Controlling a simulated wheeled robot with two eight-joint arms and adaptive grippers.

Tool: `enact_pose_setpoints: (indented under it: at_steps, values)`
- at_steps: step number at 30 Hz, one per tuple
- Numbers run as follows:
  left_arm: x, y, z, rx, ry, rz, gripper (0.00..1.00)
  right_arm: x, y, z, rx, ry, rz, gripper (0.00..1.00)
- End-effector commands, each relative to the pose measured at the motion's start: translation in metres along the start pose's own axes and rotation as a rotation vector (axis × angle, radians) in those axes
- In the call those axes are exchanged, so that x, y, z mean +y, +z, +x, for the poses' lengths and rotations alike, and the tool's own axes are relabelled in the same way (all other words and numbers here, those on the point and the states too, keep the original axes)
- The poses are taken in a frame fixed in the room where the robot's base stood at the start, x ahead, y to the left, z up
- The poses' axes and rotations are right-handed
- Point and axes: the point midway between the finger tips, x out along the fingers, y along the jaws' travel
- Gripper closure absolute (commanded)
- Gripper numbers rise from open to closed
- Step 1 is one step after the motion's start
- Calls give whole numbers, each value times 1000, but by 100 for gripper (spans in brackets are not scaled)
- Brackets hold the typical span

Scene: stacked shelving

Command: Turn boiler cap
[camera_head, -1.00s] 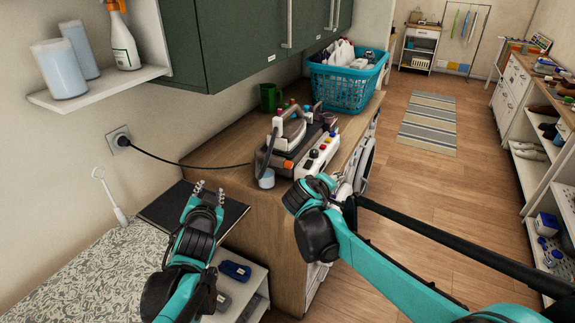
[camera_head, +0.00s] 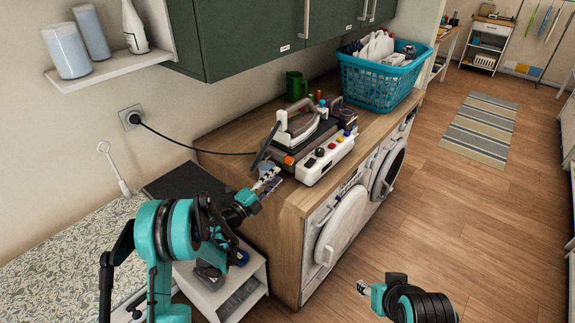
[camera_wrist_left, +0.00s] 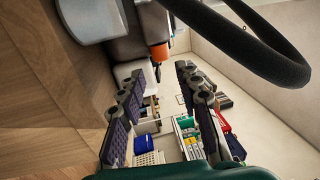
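The ironing station (camera_head: 318,155), a grey and white boiler unit with an iron (camera_head: 298,124) on it, stands on the wooden counter. An orange cap (camera_head: 289,160) sticks out at its near left end. The orange cap also shows in the left wrist view (camera_wrist_left: 160,52), beyond my fingertips. My left gripper (camera_head: 268,181) is just in front of that end, by the counter edge. Its fingers are spread in the left wrist view (camera_wrist_left: 160,76), with nothing between them. My right gripper (camera_head: 363,288) is low over the floor at the right; its finger opening is too small to judge.
A black cord (camera_wrist_left: 265,45) arches across the left wrist view near my fingers. A washing machine door (camera_head: 343,225) stands ajar below.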

Motion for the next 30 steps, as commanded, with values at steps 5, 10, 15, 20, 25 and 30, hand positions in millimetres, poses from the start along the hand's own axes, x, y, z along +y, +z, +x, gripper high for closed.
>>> enact_pose_setpoints:
  at_steps: [5, 10, 15, 20, 25, 30]
  values:
    - [1, -1, 29, 2, 0, -2, 66, 0, 3, 6, 0, 1, -2, 54]
    - [1, -1, 55, 0, -1, -2, 66, 0, 6, 10, 0, 1, -3, 54]
    - [0, 0, 68, -2, -1, -2, 66, 0, 7, 11, 0, 1, -3, 54]
    - [-1, 0, 71, -3, -1, -2, 66, 0, 7, 11, 0, 1, -3, 54]
    - [-1, 0, 70, -3, -1, -2, 79, 0, 7, 11, 0, 1, -3, 54]
    - [-1, 0, 70, -3, -1, -2, 100, 0, 7, 11, 0, 1, -3, 54]
